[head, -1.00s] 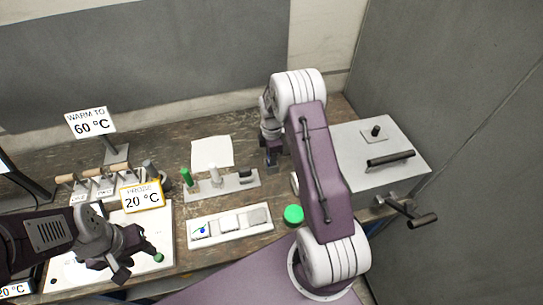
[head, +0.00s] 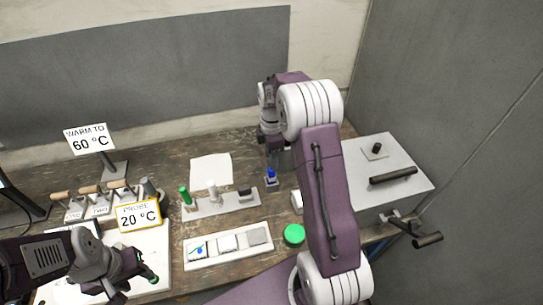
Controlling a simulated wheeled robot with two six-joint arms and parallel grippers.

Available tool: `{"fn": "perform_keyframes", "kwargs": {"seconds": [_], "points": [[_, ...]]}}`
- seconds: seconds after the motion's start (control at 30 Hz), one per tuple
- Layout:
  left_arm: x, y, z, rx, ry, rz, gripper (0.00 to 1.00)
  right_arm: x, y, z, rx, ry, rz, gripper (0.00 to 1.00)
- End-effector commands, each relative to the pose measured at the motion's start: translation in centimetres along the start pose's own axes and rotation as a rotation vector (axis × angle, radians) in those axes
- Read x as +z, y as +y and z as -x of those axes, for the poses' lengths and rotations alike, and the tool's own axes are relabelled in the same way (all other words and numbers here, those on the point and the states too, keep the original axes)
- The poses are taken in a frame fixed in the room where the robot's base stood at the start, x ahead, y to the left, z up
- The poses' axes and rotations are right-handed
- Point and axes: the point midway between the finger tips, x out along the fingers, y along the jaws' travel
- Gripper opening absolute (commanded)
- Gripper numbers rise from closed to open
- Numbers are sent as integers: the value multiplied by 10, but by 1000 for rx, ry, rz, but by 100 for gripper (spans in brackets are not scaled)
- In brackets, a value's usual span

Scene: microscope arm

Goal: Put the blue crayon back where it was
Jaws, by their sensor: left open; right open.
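The blue crayon (head: 271,173) looks like a short blue peg. It stands upright at a small grey block (head: 271,184) to the right of the peg rack; whether it sits in the block or on it is too small to tell. My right gripper (head: 272,158) is open, just above and behind the blue crayon, and its fingertips are partly hidden by my arm. My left gripper (head: 138,284) is open at the lower left, over a white board (head: 163,262), away from the crayon.
A grey rack (head: 225,205) holds a green peg (head: 184,195), a white peg (head: 212,190) and a dark one (head: 245,192). In front lie a white tray (head: 190,262) and a green disc (head: 294,235). A grey box (head: 405,190) with a handle stands right. A paper sheet (head: 211,170) lies behind.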

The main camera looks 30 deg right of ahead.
Motion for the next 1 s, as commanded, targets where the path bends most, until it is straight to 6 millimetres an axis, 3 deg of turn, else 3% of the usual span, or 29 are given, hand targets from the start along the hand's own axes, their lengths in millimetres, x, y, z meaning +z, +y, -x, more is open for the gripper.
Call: {"fn": "perform_keyframes", "kwargs": {"seconds": [0.13, 0.37, 0.47, 0.6, 0.7, 0.8, 1.0], "points": [[0, 0, -3, 0, 0, 0, 44, 0, 0, 18, 2, 0, 0, 44], [0, 0, -2, 0, 0, 0, 44, -6, -7, 24, 3, 1, -52, 44], [0, 0, -2, 0, 0, 0, 44, -26, -39, 22, 17, 9, -279, 44], [0, 0, -2, 0, 0, 0, 44, -54, -110, 14, 46, 42, -755, 44], [0, 0, -2, 0, 0, 0, 44, -63, -157, 6, 56, 70, -1049, 44], [0, 0, -2, 0, 0, 0, 44, -65, -189, -1, 56, 90, -1247, 44], [0, 0, -2, 0, 0, 0, 44, -65, -206, -6, 55, 102, -1361, 44]]}}
